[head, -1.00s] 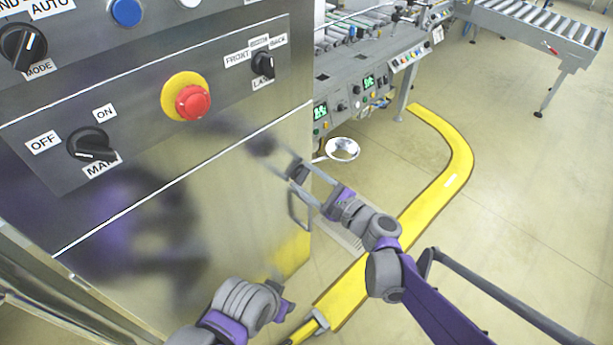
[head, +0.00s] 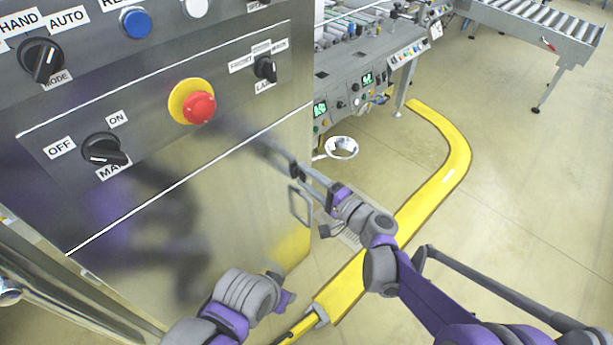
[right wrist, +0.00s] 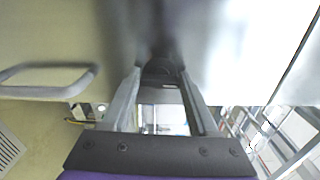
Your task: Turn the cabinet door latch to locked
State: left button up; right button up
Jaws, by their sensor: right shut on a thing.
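The cabinet door (head: 215,215) is a shiny steel face at left in the head view. Its small dark latch (right wrist: 160,72) sits between the fingers of my right gripper (right wrist: 162,95) in the right wrist view. In the head view my right gripper (head: 298,170) reaches the door near its right edge, shut on the latch. The fingers hide most of the latch, so I cannot tell its angle. My left gripper (head: 284,292) is low in front of the door, apart from it; its fingers are not clear.
A metal pull handle (head: 300,205) is just below the latch and also shows in the right wrist view (right wrist: 48,78). A control panel with a red button (head: 198,107) and black knobs is above. A yellow floor line (head: 425,205) and open floor lie right.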

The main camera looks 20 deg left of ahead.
jog(key=shift+n, duration=0.5)
jog(key=o, duration=1.4)
jog(key=shift+p+v, duration=0.45)
jog(key=shift+v, duration=4.95)
